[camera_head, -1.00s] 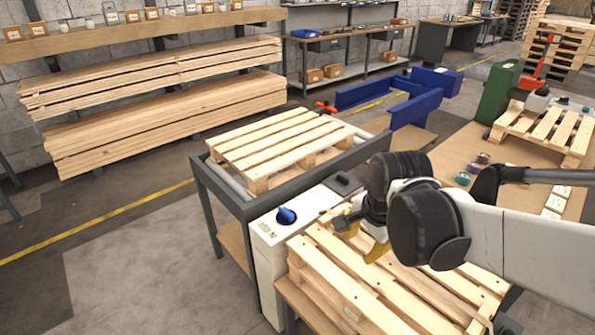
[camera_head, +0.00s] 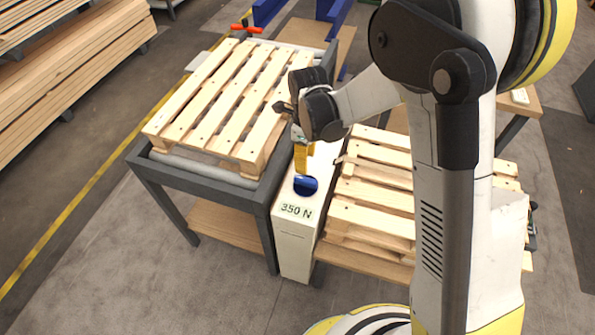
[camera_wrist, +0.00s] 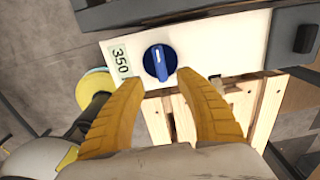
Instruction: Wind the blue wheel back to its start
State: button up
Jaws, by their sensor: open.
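The blue wheel (camera_head: 306,185) is a small round knob on top of a narrow white cabinet (camera_head: 296,240), beside a label reading 350 N. In the wrist view the blue wheel (camera_wrist: 160,63) shows a raised grip bar across its face. My gripper (camera_head: 303,165) has yellow fingers and is just behind the wheel in the head view. In the wrist view my gripper (camera_wrist: 163,95) is open, its two fingers apart, with the wheel beyond the gap between the tips. Nothing is between the fingers. Whether a fingertip touches the wheel cannot be told.
A pallet (camera_head: 225,100) lies on a grey roller table (camera_head: 200,180) left of the cabinet. More pallets (camera_head: 375,220) are stacked close on its right. A dark block (camera_wrist: 305,38) sits on the cabinet top beyond the wheel. Floor at the front left is clear.

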aim_at(306, 179)
jog(key=f+b, duration=0.2)
jog(key=f, duration=0.3)
jog(key=f+b, duration=0.2)
jog(key=f, duration=0.3)
jog(key=shift+s+d+f, duration=0.1)
jog(key=shift+d+f, duration=0.05)
jog(key=shift+d, duration=0.05)
grip_shut()
